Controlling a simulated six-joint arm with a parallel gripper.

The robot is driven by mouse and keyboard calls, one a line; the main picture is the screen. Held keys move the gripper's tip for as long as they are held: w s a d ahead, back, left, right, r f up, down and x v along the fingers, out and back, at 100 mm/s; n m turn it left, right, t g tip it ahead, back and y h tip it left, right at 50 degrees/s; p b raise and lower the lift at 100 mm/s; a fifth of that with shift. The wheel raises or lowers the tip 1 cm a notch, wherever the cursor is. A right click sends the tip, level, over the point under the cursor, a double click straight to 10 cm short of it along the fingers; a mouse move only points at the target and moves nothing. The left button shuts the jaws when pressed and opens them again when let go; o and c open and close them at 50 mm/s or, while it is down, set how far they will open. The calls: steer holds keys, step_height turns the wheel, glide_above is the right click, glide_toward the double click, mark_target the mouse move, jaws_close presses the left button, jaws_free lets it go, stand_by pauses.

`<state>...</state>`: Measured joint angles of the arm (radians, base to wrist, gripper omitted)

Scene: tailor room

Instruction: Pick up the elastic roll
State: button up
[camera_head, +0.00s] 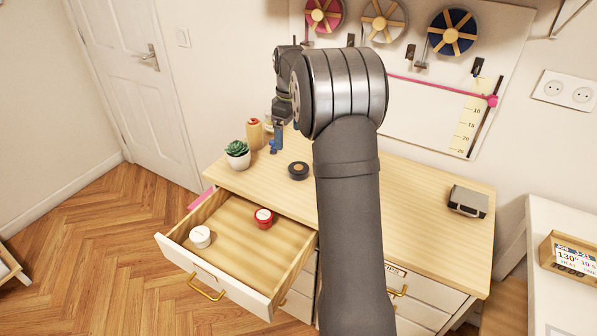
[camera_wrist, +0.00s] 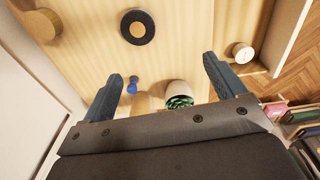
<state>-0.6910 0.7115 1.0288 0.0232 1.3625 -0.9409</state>
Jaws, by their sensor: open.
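Several rolls are in view, and I cannot tell for sure which is the elastic roll. A black roll (camera_head: 298,171) with a tan centre lies flat on the cabinet top, and it also shows at the top of the wrist view (camera_wrist: 149,19). A white roll (camera_head: 200,237) sits in the open drawer and shows at the right of the wrist view (camera_wrist: 242,52). A red roll (camera_head: 264,218) with a pale top lies in the same drawer. My gripper (camera_wrist: 162,66) is open and empty, pointing down above the cabinet's left back, apart from every roll.
A potted succulent (camera_head: 237,154) stands on the cabinet's left edge, below my fingers in the wrist view. A small blue item (camera_wrist: 131,87) is near the pot. The open drawer (camera_head: 216,285) juts forward. A grey box (camera_head: 467,201) lies at right.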

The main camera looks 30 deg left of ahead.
steer(key=w+d+r, duration=0.2)
steer(key=w+d, duration=0.1)
steer(key=w, duration=0.1)
glide_above(299, 167)
steer(key=shift+m+y, duration=0.3)
steer(key=shift+y, duration=0.1)
step_height(299, 167, down, 12)
steer(key=shift+s+d+f, duration=0.1)
steer(key=shift+s+d, duration=0.05)
steer(key=shift+f, duration=2.6)
steer(key=c, duration=1.1)
steer(key=shift+r, duration=0.15)
